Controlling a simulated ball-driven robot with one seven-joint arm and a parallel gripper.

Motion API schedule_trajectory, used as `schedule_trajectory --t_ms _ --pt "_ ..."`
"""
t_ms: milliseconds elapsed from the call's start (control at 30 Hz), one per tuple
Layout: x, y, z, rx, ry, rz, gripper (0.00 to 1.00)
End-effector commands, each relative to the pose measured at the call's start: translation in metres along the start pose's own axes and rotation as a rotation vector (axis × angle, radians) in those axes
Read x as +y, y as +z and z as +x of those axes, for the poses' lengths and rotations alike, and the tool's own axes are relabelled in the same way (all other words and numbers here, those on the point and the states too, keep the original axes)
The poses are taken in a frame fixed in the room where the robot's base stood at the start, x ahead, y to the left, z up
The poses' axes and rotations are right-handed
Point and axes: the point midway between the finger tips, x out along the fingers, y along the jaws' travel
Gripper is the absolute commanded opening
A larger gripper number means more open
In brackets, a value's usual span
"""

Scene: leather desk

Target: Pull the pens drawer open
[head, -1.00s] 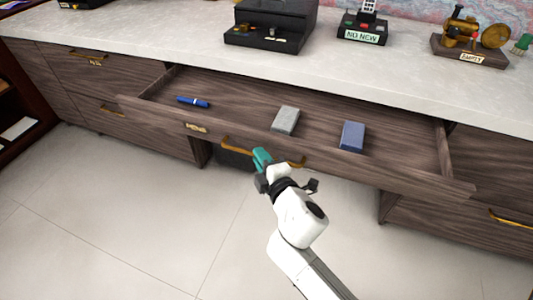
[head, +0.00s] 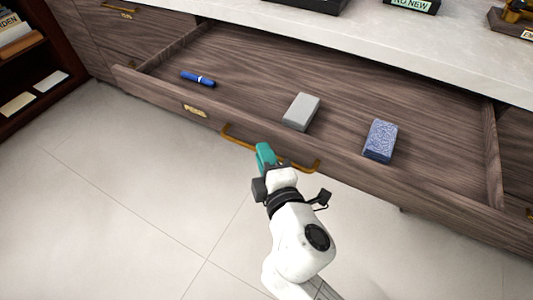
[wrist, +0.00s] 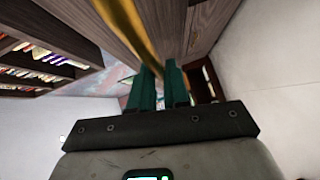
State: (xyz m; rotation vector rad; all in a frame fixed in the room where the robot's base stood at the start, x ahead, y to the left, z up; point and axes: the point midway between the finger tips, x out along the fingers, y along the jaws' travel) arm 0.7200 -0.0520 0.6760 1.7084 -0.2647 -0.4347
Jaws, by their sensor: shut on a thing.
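The wide wooden pens drawer (head: 330,155) stands open in the head view, with a small brass label plate (head: 195,110) on its front. Its brass bar handle (head: 238,138) runs along the front, and it also shows in the wrist view (wrist: 128,22). My gripper (head: 264,155) has teal fingers and is shut on the handle near its middle. In the wrist view the teal fingers (wrist: 158,85) meet the handle; the exact contact is partly hidden. Inside the drawer lie a blue pen (head: 198,79), a grey block (head: 301,112) and a speckled blue block (head: 380,140).
The pale stone counter (head: 420,45) lies above and behind the drawer, with a dark box and a sign reading "NO NEW" (head: 411,5) on it. A dark shelf (head: 40,65) with books stands at the left. The tiled floor (head: 130,200) before the drawer is clear.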

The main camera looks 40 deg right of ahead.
Motion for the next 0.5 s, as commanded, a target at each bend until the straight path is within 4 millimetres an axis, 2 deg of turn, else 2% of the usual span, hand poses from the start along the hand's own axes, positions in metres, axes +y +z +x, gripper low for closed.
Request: schedule_trajectory --t_ms 133,167,200,367,500 --pt "-0.0019 0.0004 0.0001 -0.001 -0.004 -0.001 0.00" --pt "-0.0019 0.0005 0.0001 -0.001 -0.004 -0.001 0.18" --pt "-0.0018 0.0005 0.0002 -0.001 -0.004 -0.001 0.22" --pt "-0.0011 0.0004 0.0003 -0.001 -0.002 -0.001 0.37" --pt "-0.0006 0.0003 0.0003 0.000 -0.001 0.000 0.38"
